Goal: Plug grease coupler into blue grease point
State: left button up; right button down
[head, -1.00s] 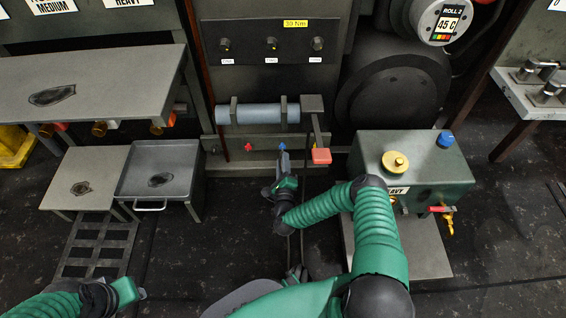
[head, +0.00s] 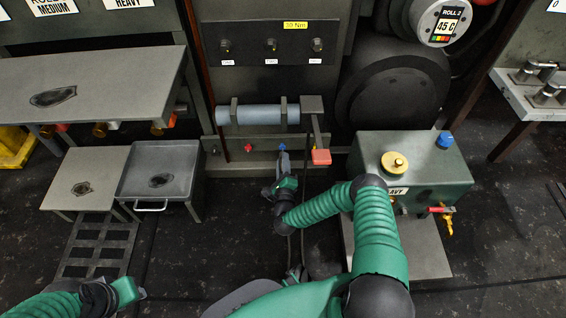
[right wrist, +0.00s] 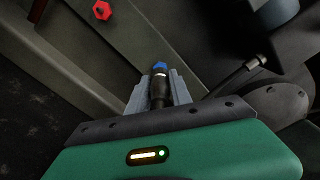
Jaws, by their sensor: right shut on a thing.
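My right gripper (head: 283,163) is in front of the low grey panel below the blue-grey cylinder. In the right wrist view my right gripper (right wrist: 158,90) is shut on the dark grease coupler (right wrist: 159,88), which points at the blue grease point (right wrist: 160,66). The coupler's tip is at or very close to the blue point; I cannot tell whether it is seated. In the head view the blue grease point (head: 282,146) shows just above the fingertips. A red grease point (head: 248,148) is to its left. My left gripper (head: 128,291) is at the lower left; its fingers are unclear.
A blue-grey cylinder (head: 258,114) and a red-ended lever (head: 320,157) are above and right of the gripper. A green grease tank (head: 430,170) stands at the right. Low metal tables (head: 85,162) are at the left. A dark hose (head: 304,235) hangs by my right arm.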

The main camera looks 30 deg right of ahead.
jog(key=shift+b+x, duration=0.5)
jog(key=shift+x, duration=0.6)
jog(key=c, duration=1.1)
grip_release()
jog(key=shift+o, duration=0.4)
jog(key=shift+o, duration=1.3)
